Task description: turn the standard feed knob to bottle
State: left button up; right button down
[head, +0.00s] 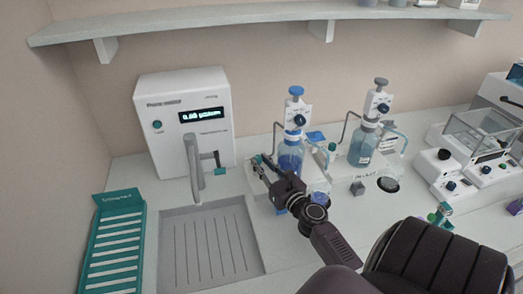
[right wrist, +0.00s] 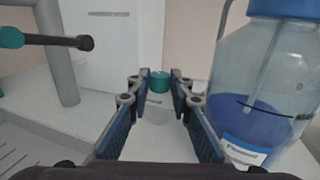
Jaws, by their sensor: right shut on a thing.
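The feed knob is a small teal round cap (right wrist: 158,82) on a pale base in the right wrist view. It sits between the fingertips of my right gripper (right wrist: 160,78). In the head view my right gripper (head: 262,167) reaches down beside the blue-capped bottle (head: 290,155) and mostly hides the knob. It is shut on the knob. The bottle holds blue liquid and also stands close on the right in the right wrist view (right wrist: 270,85). I cannot read which position the knob points to. My left gripper is not in view.
A white water unit (head: 185,110) with a lit display stands behind a grey sink (head: 210,245) and its tap (head: 194,165). A second dispenser bottle (head: 363,145) is to the right, with another teal knob (head: 332,147) nearby. A teal rack (head: 112,245) is at left.

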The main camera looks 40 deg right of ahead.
jog(key=shift+f, duration=0.1)
jog(key=c, duration=1.7)
grip_release()
jog(key=shift+c, duration=0.2)
jog(key=shift+w, duration=0.1)
